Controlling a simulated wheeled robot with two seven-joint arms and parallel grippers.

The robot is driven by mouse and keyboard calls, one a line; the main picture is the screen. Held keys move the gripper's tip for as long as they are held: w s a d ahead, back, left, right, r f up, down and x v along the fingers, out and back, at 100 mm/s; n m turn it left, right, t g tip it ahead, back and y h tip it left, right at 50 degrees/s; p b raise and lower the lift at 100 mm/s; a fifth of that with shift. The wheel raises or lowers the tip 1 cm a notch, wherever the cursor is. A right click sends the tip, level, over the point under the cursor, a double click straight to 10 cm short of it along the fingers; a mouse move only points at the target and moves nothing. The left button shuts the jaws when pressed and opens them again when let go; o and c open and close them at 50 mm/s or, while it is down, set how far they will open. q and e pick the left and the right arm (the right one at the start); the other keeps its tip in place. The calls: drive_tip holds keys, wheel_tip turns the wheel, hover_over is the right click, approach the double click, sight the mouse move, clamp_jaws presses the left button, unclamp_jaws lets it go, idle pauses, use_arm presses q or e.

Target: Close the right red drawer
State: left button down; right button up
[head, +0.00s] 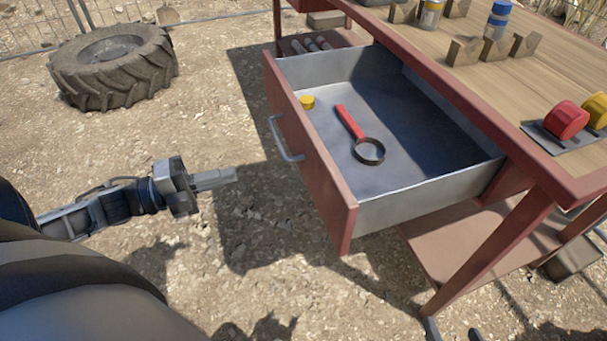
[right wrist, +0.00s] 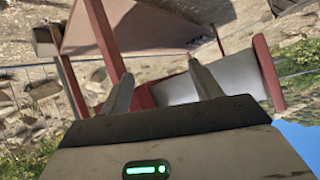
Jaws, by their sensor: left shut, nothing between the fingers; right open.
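The red drawer (head: 335,190) stands pulled out from the workbench, its red front facing left with a grey handle (head: 285,140). Inside lie a red-handled magnifying glass (head: 350,122) and a small yellow object (head: 307,102). My left gripper (head: 234,174) is shut and empty, left of the drawer front and apart from the handle. My right gripper (right wrist: 163,85) is open with nothing between its fingers. In the right wrist view, the drawer's red front (right wrist: 268,75) shows beyond the fingers, in an upturned picture. Dark tips at the head view's bottom edge may be my right fingers.
The red-framed workbench (head: 470,105) carries wooden holders, cans and a red roller (head: 566,119). Its legs and lower shelf (head: 460,240) stand right of and below the drawer. A large tyre (head: 112,60) lies at the back left. The gravel before the drawer is clear.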

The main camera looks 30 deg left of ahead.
use_arm(q)
wheel_tip(320, 180, down, 2)
drive_tip(key=b, duration=0.4)
approach(310, 163)
drive_tip(key=x, duration=0.3)
drive_tip(key=shift+x, duration=1.25)
drive_tip(key=shift+w+d, duration=0.35)
drive_tip(key=shift+w, duration=0.1)
drive_tip(key=shift+d, duration=0.1)
use_arm(e)
drive_tip(key=shift+y, duration=0.3)
drive_tip(key=f, duration=0.1)
drive_tip(key=a+f, duration=0.1)
drive_tip(key=f, duration=0.1)
drive_tip(key=w+f, duration=0.1)
drive_tip(key=f, duration=0.1)
drive_tip(key=shift+a+f, duration=0.15)
drive_tip(key=shift+a, duration=0.15)
use_arm(q)
drive_tip(key=shift+w, duration=0.1)
use_arm(e)
drive_tip(key=shift+s, duration=0.15)
